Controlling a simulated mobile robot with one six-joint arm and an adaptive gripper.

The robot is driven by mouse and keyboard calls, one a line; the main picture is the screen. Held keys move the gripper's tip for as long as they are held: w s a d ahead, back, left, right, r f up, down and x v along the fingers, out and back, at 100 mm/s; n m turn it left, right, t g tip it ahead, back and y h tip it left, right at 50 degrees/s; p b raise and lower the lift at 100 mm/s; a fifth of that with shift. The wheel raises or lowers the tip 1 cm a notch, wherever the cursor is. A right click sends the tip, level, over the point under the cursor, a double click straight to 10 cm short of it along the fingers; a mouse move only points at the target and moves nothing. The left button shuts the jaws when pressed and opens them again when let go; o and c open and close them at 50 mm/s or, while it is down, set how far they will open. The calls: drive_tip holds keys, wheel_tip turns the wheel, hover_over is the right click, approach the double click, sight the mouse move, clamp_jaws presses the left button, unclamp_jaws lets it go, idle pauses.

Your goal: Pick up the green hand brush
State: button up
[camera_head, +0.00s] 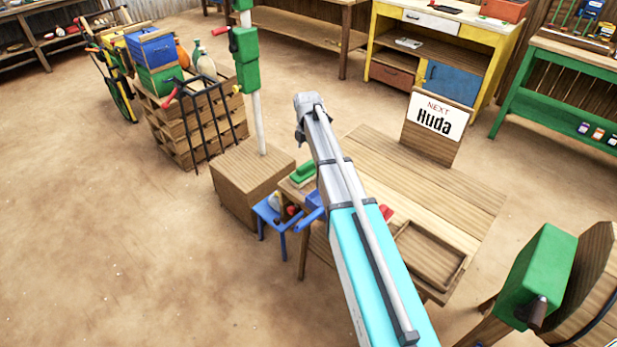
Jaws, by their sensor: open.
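The green hand brush (303,172) lies on the corner of a wooden surface (290,190), just left of my arm. My arm reaches up from the bottom of the view across the long wooden table, and its grey far joint is above and beyond the brush in the picture. My gripper does not show; only the arm links and that joint can be seen. The brush looks free, with nothing seen touching it from above.
A blue stool (268,213) holding small items stands close below the brush. A blue object (309,220) is beside my arm. A wooden box (240,185) with a post (257,125), a sign (436,117) and an empty tray (428,255) are nearby. The floor at left is clear.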

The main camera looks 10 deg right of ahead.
sight(307, 163)
drive_tip(key=shift+f+b, duration=1.6)
drive_tip(key=shift+f, duration=0.25)
drive_tip(key=shift+w+f, duration=0.1)
drive_tip(key=shift+f, duration=0.05)
drive_tip(key=f+b, duration=0.2)
drive_tip(key=b, duration=0.1)
drive_tip(key=shift+w+f, duration=0.25)
drive_tip(key=shift+f, duration=0.15)
drive_tip(key=shift+f+b, duration=1.1)
drive_tip(key=shift+b, duration=0.05)
drive_tip(key=c, duration=1.1)
